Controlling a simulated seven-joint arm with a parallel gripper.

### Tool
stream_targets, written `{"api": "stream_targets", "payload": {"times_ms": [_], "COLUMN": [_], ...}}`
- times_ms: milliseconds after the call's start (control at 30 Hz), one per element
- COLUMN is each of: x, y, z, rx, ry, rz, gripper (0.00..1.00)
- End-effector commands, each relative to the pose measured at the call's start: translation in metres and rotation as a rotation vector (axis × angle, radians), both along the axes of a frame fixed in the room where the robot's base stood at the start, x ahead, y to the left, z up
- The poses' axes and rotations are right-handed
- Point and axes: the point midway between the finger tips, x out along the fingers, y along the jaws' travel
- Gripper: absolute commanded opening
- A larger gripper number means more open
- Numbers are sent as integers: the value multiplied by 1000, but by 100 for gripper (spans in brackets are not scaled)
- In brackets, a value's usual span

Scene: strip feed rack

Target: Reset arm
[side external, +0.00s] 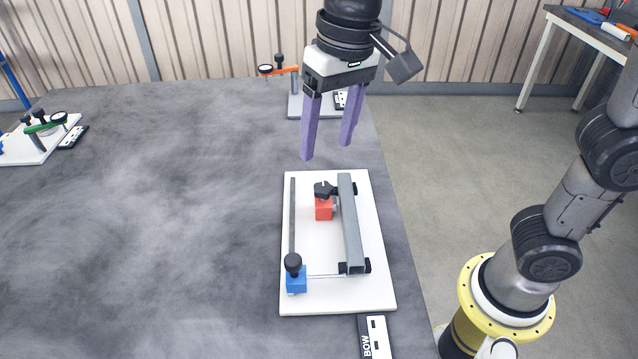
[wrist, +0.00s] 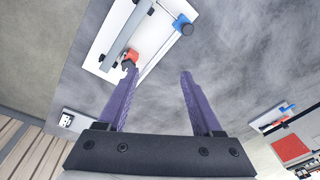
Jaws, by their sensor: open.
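My gripper (side external: 331,128) has two long purple fingers, spread apart with nothing between them. In the side external view it hangs above the far end of the strip feed rack, clear of it. The rack is a white board (side external: 325,293) with a grey bar (side external: 350,225), a thin dark strip (side external: 292,215), a red block (side external: 323,210) with a black knob, and a blue block (side external: 296,280) with a black knob. In the wrist view the open fingers (wrist: 157,72) point toward the rack's white board (wrist: 98,45); the red block (wrist: 131,56) shows near the left fingertip.
A white plate with an orange-handled clamp (side external: 285,70) stands behind my gripper. Another plate with a green-handled clamp (side external: 45,125) is at the far left. A label marked BOW (side external: 374,338) lies by the board's near edge. The grey table's middle (side external: 160,210) is clear.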

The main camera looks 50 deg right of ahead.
Motion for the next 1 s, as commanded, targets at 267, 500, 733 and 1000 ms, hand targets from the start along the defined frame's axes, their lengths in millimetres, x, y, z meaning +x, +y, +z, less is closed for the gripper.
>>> {"api": "stream_targets", "payload": {"times_ms": [267,500,733,1000], "x": [-63,-121,-137,-133], "y": [-109,-154,-158,-158], "z": [9,-29,-66,-63], "rx": [26,-38,-106,-123], "ry": [-185,-330,-362,-379], "rz": [-121,-65,127,177], "gripper": [67,67,67,67]}}
